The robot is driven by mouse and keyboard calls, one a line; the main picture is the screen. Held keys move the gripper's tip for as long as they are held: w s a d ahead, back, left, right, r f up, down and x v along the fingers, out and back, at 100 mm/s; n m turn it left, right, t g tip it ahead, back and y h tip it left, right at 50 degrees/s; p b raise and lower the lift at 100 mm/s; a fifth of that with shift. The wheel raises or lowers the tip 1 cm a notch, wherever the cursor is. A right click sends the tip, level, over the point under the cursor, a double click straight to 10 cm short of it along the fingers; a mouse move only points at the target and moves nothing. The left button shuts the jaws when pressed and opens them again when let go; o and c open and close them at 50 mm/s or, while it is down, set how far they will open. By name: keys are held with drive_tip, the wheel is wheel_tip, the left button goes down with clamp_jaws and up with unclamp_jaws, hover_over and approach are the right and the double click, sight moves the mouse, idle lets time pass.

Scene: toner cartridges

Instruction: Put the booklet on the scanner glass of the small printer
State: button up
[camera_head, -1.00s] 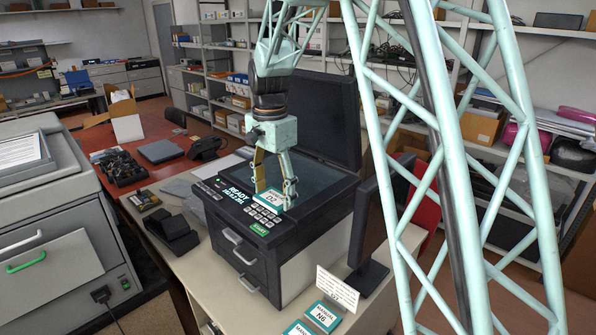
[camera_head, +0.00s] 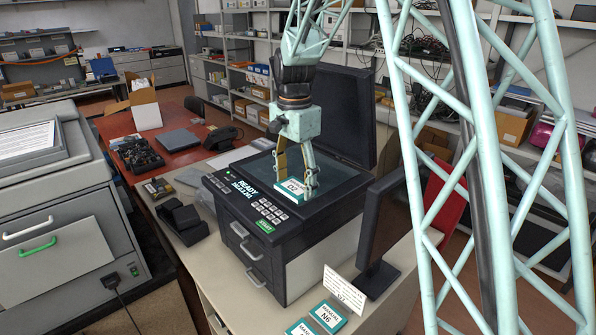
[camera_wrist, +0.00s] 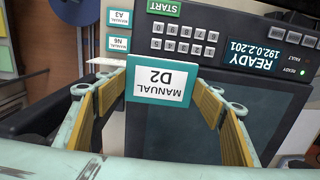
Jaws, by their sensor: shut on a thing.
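The small printer (camera_head: 318,258) is dark, with its lid (camera_head: 333,113) raised and its scanner glass (camera_head: 340,178) bare on top. My gripper (camera_head: 296,180) is shut on the booklet (camera_head: 291,190), a white and teal piece marked "MANUAL D2". The gripper holds it over the front part of the glass, beside the keypad. In the wrist view the booklet (camera_wrist: 160,83) sits between the yellow-lined fingers, its label upside down, with the glass (camera_wrist: 195,130) beyond it. I cannot tell whether the booklet touches the glass.
A keypad (camera_head: 268,211) and lit READY display (camera_head: 240,188) line the printer's front edge. A dark upright panel (camera_head: 385,225) stands close at the printer's right.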

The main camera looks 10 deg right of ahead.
drive_tip(key=w+d, duration=0.1)
drive_tip(key=w, duration=0.4)
drive_tip(key=w+d+f, duration=0.1)
drive_tip(key=w, duration=0.4)
drive_tip(key=w+d+p, duration=0.1)
drive_tip(key=w+d, duration=0.1)
drive_tip(key=w, duration=0.3)
drive_tip(key=shift+w+f, duration=0.1)
drive_tip(key=shift+f, duration=0.15)
drive_tip(key=shift+f, duration=0.1)
drive_tip(key=shift+f, duration=1.65)
drive_tip(key=shift+f, duration=0.15)
drive_tip(key=o, duration=0.9)
drive_tip(key=shift+r, duration=6.15)
